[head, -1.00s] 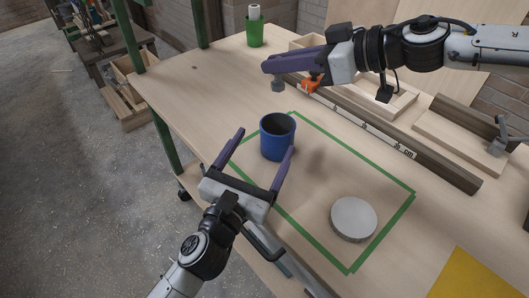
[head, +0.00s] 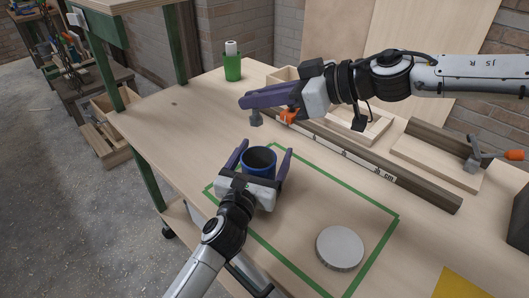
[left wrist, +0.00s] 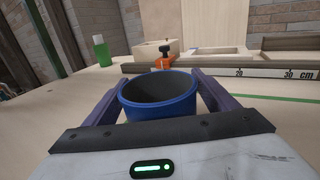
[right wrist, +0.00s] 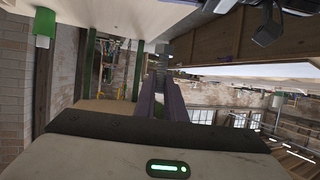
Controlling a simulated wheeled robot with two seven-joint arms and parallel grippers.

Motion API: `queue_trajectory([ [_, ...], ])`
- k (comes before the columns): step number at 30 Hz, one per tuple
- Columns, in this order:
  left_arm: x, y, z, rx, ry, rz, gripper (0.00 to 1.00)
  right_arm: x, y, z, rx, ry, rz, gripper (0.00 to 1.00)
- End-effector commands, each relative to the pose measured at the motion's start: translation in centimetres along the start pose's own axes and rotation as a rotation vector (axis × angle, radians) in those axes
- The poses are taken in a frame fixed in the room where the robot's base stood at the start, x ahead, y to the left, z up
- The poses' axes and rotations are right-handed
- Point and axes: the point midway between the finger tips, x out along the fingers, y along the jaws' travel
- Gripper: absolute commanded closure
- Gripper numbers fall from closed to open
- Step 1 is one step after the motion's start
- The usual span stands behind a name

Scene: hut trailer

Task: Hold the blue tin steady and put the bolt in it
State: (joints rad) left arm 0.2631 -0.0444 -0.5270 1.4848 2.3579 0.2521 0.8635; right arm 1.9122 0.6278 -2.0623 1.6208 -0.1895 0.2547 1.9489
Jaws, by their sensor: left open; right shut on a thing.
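The blue tin (head: 259,170) stands upright and open on the bench, inside the green taped outline near its left corner. My left gripper (head: 265,147) is open, with one finger on each side of the tin. In the left wrist view the tin (left wrist: 158,108) sits between the fingers, and I cannot tell whether they touch it. No bolt shows inside the part of the tin I see. My right gripper (head: 248,104) is shut on the grey bolt (head: 256,118), which hangs from its fingertips above the bench, behind the tin.
A round pale disc (head: 340,248) lies inside the taped outline at lower right. A long ruled rail (head: 370,172) with an orange clamp (head: 289,116) runs behind. A yellow sheet (head: 462,284) lies at front right.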

Motion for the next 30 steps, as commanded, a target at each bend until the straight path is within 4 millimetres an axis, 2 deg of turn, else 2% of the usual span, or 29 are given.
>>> queue_trajectory([
  [10,0.4,0.0,0.0,0.001,0.000,0.000,0.20,0.0,0.0,0.0,0.000,0.001,0.000,1.00],
  [18,0.4,0.0,0.0,0.001,0.000,0.000,0.66,0.0,0.0,0.0,0.000,0.001,0.000,1.00],
  [20,0.4,0.0,0.0,0.001,0.001,0.000,0.67,0.0,0.0,0.1,0.000,0.000,0.000,1.00],
  [27,0.4,0.0,0.0,0.001,0.000,0.000,0.67,1.1,0.0,3.6,0.003,-0.005,-0.001,1.00],
  [30,0.3,0.0,0.0,0.001,0.001,0.000,0.67,1.2,0.0,4.0,0.000,-0.004,0.000,1.00],
])
